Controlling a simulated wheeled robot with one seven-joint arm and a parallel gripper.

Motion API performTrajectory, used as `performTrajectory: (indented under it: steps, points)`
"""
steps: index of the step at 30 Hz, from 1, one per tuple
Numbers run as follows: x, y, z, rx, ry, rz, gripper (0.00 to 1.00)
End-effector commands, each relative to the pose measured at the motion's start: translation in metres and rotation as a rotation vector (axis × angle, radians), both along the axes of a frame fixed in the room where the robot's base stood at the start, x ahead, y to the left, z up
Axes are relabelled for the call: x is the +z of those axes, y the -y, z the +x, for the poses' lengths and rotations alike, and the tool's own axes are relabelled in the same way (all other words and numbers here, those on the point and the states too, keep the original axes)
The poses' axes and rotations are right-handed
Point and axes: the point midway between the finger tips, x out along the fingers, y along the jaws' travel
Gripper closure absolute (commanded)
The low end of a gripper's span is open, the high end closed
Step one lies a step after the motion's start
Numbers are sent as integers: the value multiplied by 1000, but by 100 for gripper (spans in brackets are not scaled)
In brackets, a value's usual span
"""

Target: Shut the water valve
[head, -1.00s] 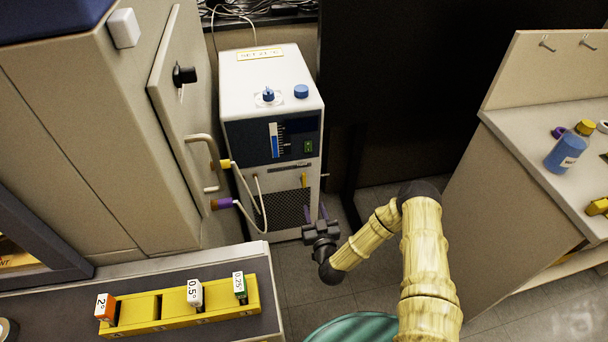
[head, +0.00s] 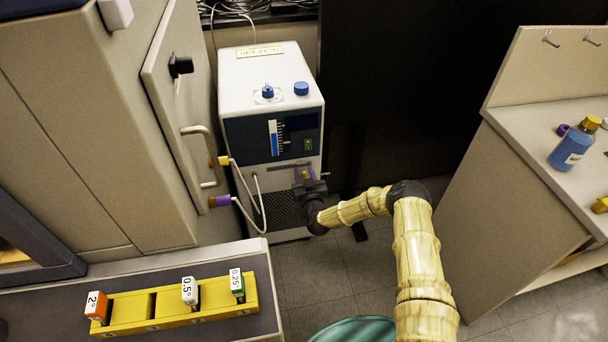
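The white chiller unit (head: 268,68) stands on the floor against the back wall, with a dark front panel and a mesh grille. A small yellow lever (head: 307,173), seemingly the water valve, is on its lower right front. The gripper body hides most of the lever. I cannot tell whether the fingers touch it or how far apart they are.
Two pale hoses with a yellow fitting (head: 223,160) and a purple fitting (head: 220,201) run between the cabinet and chiller. A bench with a yellow block rack (head: 165,310) is front left. A counter with a blue bottle (head: 569,149) is right.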

Motion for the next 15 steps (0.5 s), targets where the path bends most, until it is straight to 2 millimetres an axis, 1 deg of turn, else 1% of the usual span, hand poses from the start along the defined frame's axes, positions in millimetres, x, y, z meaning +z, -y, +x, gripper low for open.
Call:
performTrajectory:
  steps: [3,11,14,15]
  points:
    - [0,-1,6,-1,0,0,64]
    - [0,-2,7,0,-1,0,64]
    - [0,-2,7,0,-1,0,81]
    - [0,-2,7,0,-1,0,89]
